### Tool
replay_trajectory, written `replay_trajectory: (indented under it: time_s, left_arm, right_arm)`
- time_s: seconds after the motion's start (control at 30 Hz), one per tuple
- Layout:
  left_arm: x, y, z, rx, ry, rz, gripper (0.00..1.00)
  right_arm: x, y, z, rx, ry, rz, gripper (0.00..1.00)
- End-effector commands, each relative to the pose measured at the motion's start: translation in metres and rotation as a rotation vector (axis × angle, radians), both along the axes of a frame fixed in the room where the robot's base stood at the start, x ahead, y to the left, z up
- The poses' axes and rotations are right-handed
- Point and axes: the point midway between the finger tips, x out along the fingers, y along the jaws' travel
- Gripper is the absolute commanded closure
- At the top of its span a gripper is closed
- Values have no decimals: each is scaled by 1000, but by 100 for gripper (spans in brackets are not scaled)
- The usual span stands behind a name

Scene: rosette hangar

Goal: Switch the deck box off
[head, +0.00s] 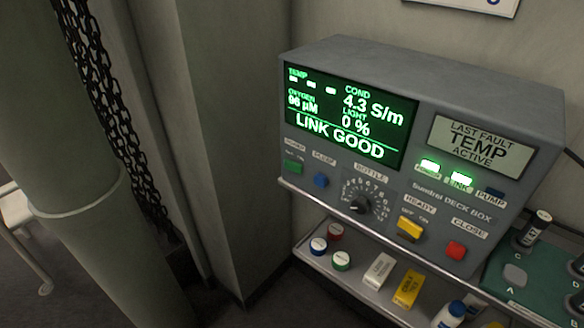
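The grey deck box (370,62) stands on a shelf against the wall at the right. Its screen (350,115) is lit and reads LINK GOOD. A green switch (292,167) sits at the left end of the panel, under a small label that seems to read POWER, with OFF and ON marks; its position is too small to tell. The power lamp (429,166) and link lamp (460,178) glow green; the pump lamp (495,191) is dark. Neither of my grippers is in view.
Caps, small boxes and a bottle (449,314) sit on the shelf below. A thick pillar (75,170) and chain (115,120) are left.

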Motion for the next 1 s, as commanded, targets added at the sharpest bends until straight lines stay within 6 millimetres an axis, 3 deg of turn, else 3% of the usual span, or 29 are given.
replay_trajectory:
  time_s: [0.1,1.0]
  left_arm:
    - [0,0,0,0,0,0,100]
    - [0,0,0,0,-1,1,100]
  right_arm:
    - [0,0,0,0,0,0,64]
    - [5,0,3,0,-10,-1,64]
